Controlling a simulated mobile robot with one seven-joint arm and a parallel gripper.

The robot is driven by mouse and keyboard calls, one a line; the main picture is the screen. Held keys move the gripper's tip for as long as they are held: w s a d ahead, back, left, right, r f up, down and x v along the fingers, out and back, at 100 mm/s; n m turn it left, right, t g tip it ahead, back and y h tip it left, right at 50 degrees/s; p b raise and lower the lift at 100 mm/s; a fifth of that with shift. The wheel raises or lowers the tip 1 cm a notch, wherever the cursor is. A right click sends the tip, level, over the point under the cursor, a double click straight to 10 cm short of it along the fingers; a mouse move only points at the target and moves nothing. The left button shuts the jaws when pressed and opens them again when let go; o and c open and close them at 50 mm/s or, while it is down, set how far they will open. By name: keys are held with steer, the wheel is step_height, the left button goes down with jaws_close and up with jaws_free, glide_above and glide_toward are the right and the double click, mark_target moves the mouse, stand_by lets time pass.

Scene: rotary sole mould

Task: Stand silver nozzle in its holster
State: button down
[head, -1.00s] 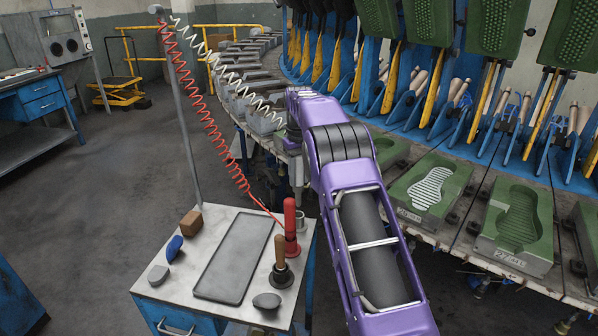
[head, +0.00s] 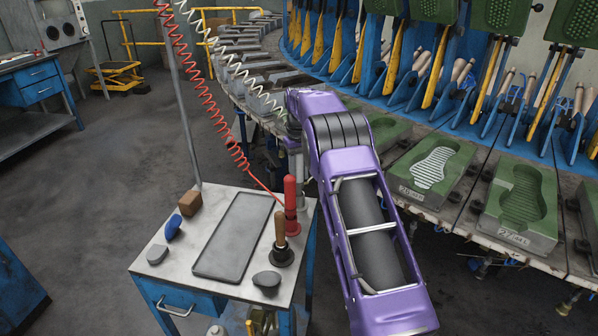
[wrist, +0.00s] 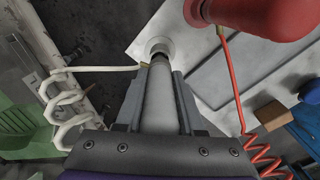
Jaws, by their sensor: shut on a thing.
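The silver nozzle (wrist: 160,105) is a smooth grey cylinder between the fingers of my gripper (wrist: 161,78), which is shut on it. A white coiled hose (wrist: 62,110) runs to the nozzle's far end. That end lines up with a pale round holster (wrist: 158,48) at the table edge in the wrist view. I cannot tell whether the end is inside the holster or just above it. In the head view my gripper is mostly hidden behind my purple arm. The red nozzle (head: 290,205) stands upright in its own holder beside this spot; it also shows in the wrist view (wrist: 262,30).
The small table (head: 165,262) carries a dark flat tray (head: 235,235), a wooden-handled tool (head: 280,240), a brown block (head: 190,202) and a blue piece (head: 173,228). A red coiled hose (head: 205,105) hangs from the pole. The mould carousel with green moulds (head: 435,175) stands at right.

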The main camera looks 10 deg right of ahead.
steer(key=shift+f, duration=0.4)
stand_by(0.4)
steer(key=shift+c, duration=2.2)
jaws_free()
steer(key=shift+f, duration=0.1)
